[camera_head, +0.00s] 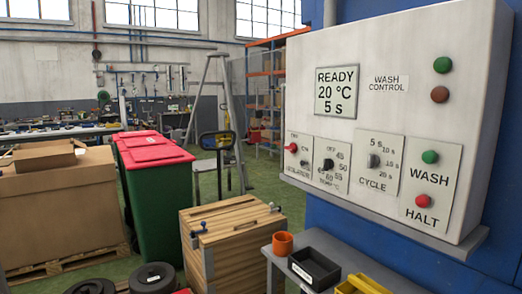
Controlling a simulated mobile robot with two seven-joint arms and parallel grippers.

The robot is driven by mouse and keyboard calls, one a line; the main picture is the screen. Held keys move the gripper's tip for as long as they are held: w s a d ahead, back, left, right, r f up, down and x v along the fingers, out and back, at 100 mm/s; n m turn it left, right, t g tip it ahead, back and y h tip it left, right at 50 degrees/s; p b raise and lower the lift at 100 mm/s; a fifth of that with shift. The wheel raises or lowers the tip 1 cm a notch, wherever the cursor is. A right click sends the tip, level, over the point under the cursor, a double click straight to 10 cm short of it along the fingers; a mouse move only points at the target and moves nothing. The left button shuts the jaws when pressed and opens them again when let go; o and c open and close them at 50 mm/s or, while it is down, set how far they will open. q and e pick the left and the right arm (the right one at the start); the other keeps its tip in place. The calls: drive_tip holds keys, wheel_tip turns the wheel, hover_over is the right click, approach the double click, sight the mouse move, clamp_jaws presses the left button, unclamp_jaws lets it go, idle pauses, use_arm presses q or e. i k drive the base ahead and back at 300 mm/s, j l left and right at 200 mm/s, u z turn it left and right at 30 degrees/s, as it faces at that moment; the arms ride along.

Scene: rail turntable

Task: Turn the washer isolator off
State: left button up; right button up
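The wash control panel (398,42) is a pale box on a blue wall at the right. Its isolator plate (299,170) is at the lower left of the panel's face. The isolator has a small red handle (292,148) that appears to lie roughly sideways, pointing left. The lettering around it is too small to read surely, so I cannot tell its setting. The display (337,91) reads READY, 20 °C, 5 s. Neither of my grippers is in view.
Beside the isolator are a black temperature knob (327,164), a grey cycle knob (373,161), a green WASH button (430,157) and a red HALT button (422,202). Below stands a grey table (330,240) with an orange cup (282,243) and black bin (314,267). A wooden crate (232,245) stands left.

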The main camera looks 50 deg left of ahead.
sight(293, 148)
drive_tip(key=u, duration=1.2)
